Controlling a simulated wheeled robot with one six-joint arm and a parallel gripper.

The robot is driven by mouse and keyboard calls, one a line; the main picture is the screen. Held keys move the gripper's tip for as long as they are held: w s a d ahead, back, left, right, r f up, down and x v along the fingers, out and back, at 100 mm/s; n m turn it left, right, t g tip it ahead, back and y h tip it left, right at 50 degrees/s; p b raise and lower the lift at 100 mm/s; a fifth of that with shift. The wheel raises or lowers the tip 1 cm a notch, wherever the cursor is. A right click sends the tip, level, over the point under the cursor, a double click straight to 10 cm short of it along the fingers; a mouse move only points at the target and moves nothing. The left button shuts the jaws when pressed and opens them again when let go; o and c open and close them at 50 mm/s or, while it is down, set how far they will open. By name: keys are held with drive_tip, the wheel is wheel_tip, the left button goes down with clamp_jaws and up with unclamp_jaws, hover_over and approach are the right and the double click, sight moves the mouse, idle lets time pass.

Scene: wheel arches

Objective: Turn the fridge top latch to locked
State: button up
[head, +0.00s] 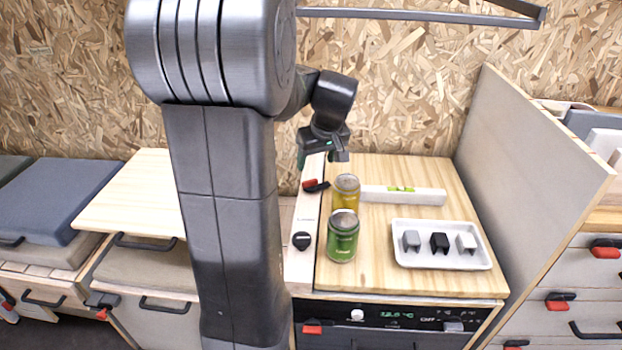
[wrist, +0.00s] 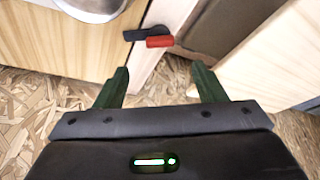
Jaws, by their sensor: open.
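The latch, with a red part and a black part (head: 313,186), sits on a narrow white strip (head: 303,225) left of the wooden worktop. In the wrist view the latch (wrist: 157,41) lies crosswise on the pale strip, its black arm pointing left and its red block at the right. My gripper (head: 323,155) is above the far end of the strip, pointing down. In the wrist view my gripper (wrist: 160,84) has its two dark green fingers wide apart and empty. The latch shows beyond the fingertips, apart from them.
A yellow jar (head: 346,190) and a green can (head: 343,237) stand just right of the strip. A black knob (head: 301,241) is nearer on the strip. A white level (head: 405,195) and a white tray (head: 442,262) lie on the worktop. An upright panel (head: 530,170) bounds the right side.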

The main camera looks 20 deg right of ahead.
sight(310, 180)
drive_tip(key=b+x, duration=0.1)
drive_tip(key=x, duration=0.8)
drive_tip(key=shift+f+b, duration=0.1)
drive_tip(key=shift+b, duration=0.3)
drive_tip(key=c, duration=1)
drive_tip(key=shift+m, duration=0.3)
drive_tip(key=shift+a+m+h+p, duration=0.1)
drive_tip(key=shift+m+h+p, duration=0.5)
drive_tip(key=shift+m+p, duration=0.4)
drive_tip(key=shift+m+g+h, duration=0.3)
drive_tip(key=shift+m+h, duration=0.2)
drive_tip(key=shift+m, duration=1.1)
drive_tip(key=shift+p, duration=0.3)
